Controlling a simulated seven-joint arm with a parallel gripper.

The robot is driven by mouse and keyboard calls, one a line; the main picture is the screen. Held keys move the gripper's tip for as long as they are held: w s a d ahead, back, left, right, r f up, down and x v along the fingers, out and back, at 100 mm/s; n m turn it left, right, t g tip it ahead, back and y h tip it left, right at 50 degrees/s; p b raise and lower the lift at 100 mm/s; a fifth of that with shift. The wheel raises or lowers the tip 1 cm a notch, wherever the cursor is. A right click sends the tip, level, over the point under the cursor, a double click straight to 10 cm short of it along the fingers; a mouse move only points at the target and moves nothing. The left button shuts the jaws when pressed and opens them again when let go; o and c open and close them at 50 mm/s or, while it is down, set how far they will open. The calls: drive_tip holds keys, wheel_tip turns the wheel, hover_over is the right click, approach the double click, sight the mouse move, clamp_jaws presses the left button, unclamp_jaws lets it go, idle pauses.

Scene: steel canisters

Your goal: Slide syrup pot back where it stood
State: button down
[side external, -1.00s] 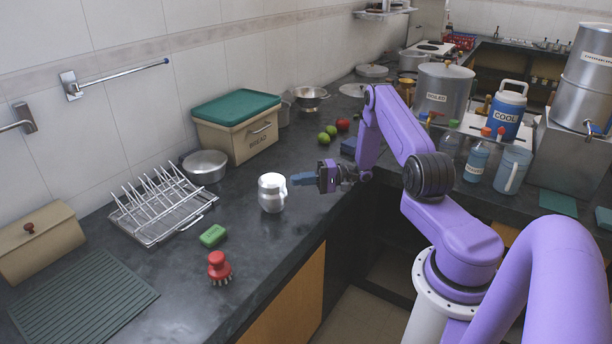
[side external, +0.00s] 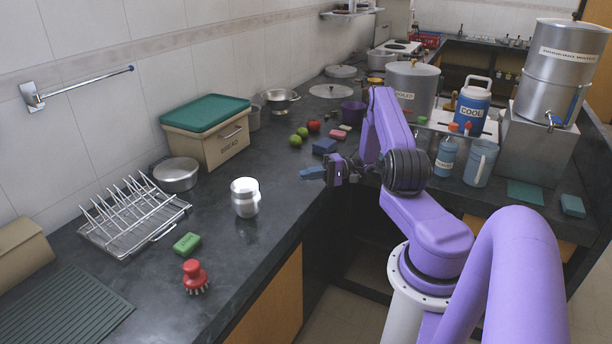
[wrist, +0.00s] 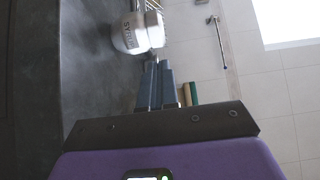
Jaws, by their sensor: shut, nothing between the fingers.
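The syrup pot (side external: 245,198) is a small steel canister with a rounded lid. It stands upright on the dark counter (side external: 245,262), near the front edge. In the wrist view the pot (wrist: 130,36) shows sideways, with dark lettering I cannot read fully, beyond the fingertips. My gripper (side external: 302,174) has blue fingers and is to the right of the pot, with a clear gap between them. The fingers (wrist: 156,66) are shut together and empty.
Left of the pot are a wire rack (side external: 130,215) and a steel pan (side external: 176,175). A green sponge (side external: 187,243) and red brush (side external: 194,277) lie in front. The bread bin (side external: 207,140) stands behind. Bare counter lies between the pot and my gripper.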

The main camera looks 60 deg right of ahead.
drive_tip(key=c, duration=1)
unclamp_jaws()
drive_tip(key=shift+r, duration=0.2)
drive_tip(key=o, duration=1)
wheel_tip(320, 180, up, 3)
drive_tip(key=shift+f, duration=0.2)
wheel_tip(320, 180, up, 16)
drive_tip(key=w+a+f+n+g+h, duration=0.1)
drive_tip(key=a+f+n+g+h, duration=0.15)
drive_tip(key=a+n+g, duration=0.5)
drive_tip(key=w+a+f+n+g+h, duration=0.1)
drive_tip(key=a+f+n+g+h, duration=0.15)
drive_tip(key=a+n+g, duration=0.55)
drive_tip(key=w+a+r+n+t+h, duration=0.1)
drive_tip(key=w+r+n+t+h, duration=0.15)
drive_tip(key=w+n+h, duration=0.4)
drive_tip(key=w+a+r+n+t+h, duration=0.2)
drive_tip(key=w+r+n+h, duration=0.15)
drive_tip(key=n, duration=0.65)
drive_tip(key=shift+g+h, duration=0.3)
drive_tip(key=shift+h, duration=0.1)
drive_tip(key=x, duration=0.3)
drive_tip(key=a+x, duration=0.1)
drive_tip(key=x, duration=0.1)
drive_tip(key=shift+d+f, duration=0.1)
drive_tip(key=shift+f, duration=0.35)
